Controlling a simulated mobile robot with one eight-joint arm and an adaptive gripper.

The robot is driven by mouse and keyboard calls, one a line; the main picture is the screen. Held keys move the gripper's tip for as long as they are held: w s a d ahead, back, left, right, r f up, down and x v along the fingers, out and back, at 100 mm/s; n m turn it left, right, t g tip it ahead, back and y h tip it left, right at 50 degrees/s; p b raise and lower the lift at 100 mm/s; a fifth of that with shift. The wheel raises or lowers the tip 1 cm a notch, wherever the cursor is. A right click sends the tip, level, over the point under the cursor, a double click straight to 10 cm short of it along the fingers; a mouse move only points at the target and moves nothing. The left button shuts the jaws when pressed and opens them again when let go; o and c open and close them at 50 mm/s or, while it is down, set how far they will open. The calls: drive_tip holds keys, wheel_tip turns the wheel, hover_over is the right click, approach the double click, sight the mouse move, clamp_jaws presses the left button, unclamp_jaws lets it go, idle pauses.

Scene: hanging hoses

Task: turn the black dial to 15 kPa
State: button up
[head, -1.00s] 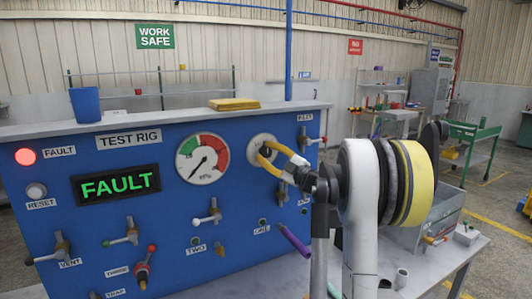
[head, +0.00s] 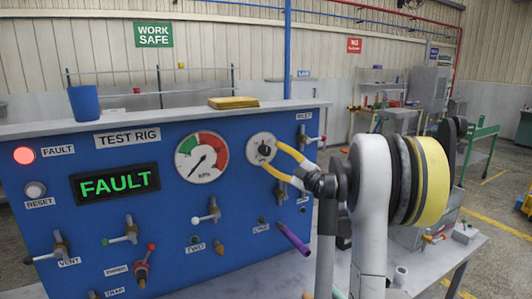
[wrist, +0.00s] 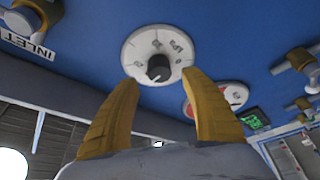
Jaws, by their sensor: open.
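The black dial (head: 264,150) is a small knob on a round white scale plate on the blue test rig, right of the pressure gauge. In the wrist view the dial (wrist: 158,68) shows above and between my fingertips, its plate upside down. A pale mark is on the knob; the scale figures are too small to read surely. My gripper (head: 272,155) has two yellow fingers, open and empty. In the wrist view my gripper (wrist: 158,80) is spread either side of the knob, apparently clear of it. The gauge (head: 202,157) needle points to the lower left.
The FAULT display (head: 115,183) is lit green and the fault lamp (head: 25,155) red. Valve handles and a purple hose end (head: 292,238) stick out below the dial. The inlet valve (head: 306,138) is close to its right.

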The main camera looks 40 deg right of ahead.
drive_tip(key=v, duration=0.7)
drive_tip(key=shift+s, duration=0.35)
drive_tip(key=w+a+r+m+g+h+b, duration=0.2)
drive_tip(key=w+a+r+m+h, duration=0.1)
drive_tip(key=a+r+m+h, duration=0.55)
drive_tip(key=s+a+f+m+g+y, duration=0.1)
drive_tip(key=s+a+f+g+y, duration=0.1)
drive_tip(key=s+a+f+g, duration=0.2)
drive_tip(key=s+a+f+m+g+y+b, duration=0.1)
drive_tip(key=s+a+f+g, duration=0.3)
drive_tip(key=s+a+f, duration=0.6)
drive_tip(key=s+a+f+m+g+y, duration=0.1)
drive_tip(key=s+a+f+g+y, duration=0.2)
drive_tip(key=s+a+f, duration=0.4)
drive_tip(key=a+f, duration=0.7)
drive_tip(key=a, duration=0.5)
drive_tip(key=shift+s+g+y, duration=0.3)
drive_tip(key=shift+g+y, duration=0.05)
drive_tip(key=shift+g, duration=0.05)
